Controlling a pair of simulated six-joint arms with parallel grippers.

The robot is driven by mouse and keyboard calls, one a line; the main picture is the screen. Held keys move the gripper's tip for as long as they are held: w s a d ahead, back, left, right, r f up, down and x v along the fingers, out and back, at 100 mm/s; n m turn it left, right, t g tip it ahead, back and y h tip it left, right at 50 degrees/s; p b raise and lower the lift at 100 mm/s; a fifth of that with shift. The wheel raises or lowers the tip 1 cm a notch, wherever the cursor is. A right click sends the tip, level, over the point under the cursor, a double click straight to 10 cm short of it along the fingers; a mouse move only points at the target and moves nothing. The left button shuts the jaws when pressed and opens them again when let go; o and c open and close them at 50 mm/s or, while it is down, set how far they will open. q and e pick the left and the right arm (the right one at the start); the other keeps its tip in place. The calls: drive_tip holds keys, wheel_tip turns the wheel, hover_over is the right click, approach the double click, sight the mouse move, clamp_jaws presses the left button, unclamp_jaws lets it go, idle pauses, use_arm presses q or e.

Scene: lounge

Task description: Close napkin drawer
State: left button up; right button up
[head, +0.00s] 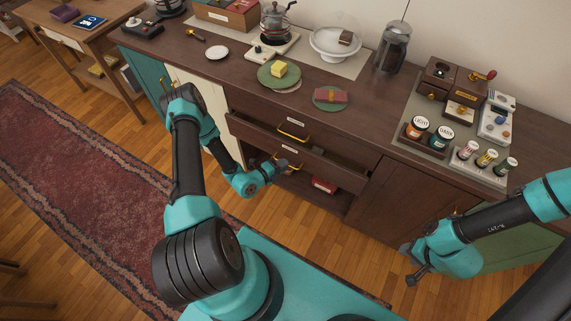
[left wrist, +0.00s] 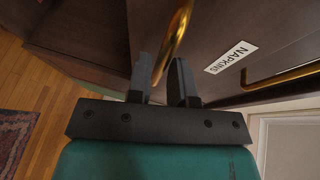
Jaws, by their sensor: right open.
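Two drawer fronts with brass handles face me in the dark wooden counter, the upper drawer (head: 260,129) standing out from the counter. Its handle (head: 292,134) is above my left gripper (head: 279,166), which is close to the lower handle (head: 289,164). In the left wrist view, the fingers of my left gripper (left wrist: 162,85) are apart, with a brass handle (left wrist: 181,28) at them; contact is unclear. A white NAPKINS label (left wrist: 231,57) lies to their right, beside another brass handle (left wrist: 283,77). My right gripper (head: 411,265) is open and empty, low at the right.
The countertop (head: 345,125) holds a green plate (head: 265,77) with a yellow block, a cake stand (head: 338,45), jars and a coffee grinder. A red item (head: 325,185) lies on the lower shelf. Wooden floor (head: 310,230) is clear before the counter.

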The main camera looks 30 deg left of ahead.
use_arm(q)
drive_tip(key=shift+x, duration=0.8)
drive_tip(key=shift+c, duration=0.3)
clamp_jaws()
